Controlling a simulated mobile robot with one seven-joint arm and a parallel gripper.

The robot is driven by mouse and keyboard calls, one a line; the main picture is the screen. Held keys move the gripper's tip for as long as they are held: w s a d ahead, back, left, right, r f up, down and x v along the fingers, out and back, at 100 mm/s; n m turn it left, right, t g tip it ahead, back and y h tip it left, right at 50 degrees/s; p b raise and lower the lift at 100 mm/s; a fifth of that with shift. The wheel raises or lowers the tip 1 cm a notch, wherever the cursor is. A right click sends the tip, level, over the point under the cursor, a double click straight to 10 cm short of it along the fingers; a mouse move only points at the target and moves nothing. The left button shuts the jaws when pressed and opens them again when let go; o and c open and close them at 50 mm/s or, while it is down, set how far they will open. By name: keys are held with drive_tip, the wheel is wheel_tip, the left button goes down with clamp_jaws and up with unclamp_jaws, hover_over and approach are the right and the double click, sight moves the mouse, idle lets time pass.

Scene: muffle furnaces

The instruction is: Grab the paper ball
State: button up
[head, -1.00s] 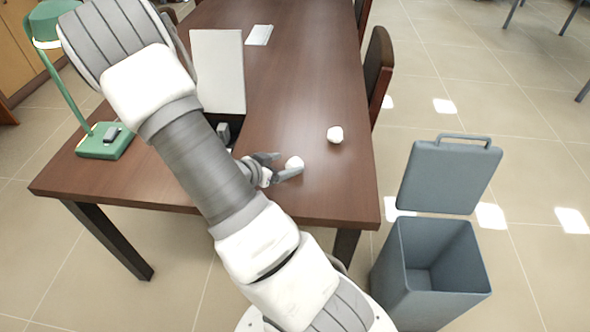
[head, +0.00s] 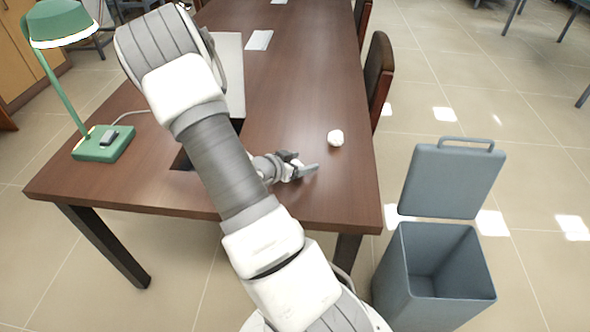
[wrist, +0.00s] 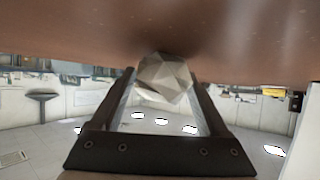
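A crumpled white paper ball (wrist: 164,80) sits between the two fingers of my gripper (wrist: 165,88) in the wrist view, filling the gap and apparently touched on both sides. In the head view my gripper (head: 302,166) is low over the near right part of the brown table (head: 270,205), and its fingers mostly hide this ball. The wrist view shows the ball close against the brown surface; I cannot tell whether it is lifted. A second white paper ball (head: 335,138) lies on the table to the right of and beyond my gripper.
A grey bin (head: 430,285) with a raised lid (head: 453,180) stands on the floor right of the table. A green lamp (head: 103,143) stands at the table's left. A white panel (head: 232,75) is partly behind my arm. A chair (head: 378,70) is at the right edge.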

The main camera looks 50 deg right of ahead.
clamp_jaws()
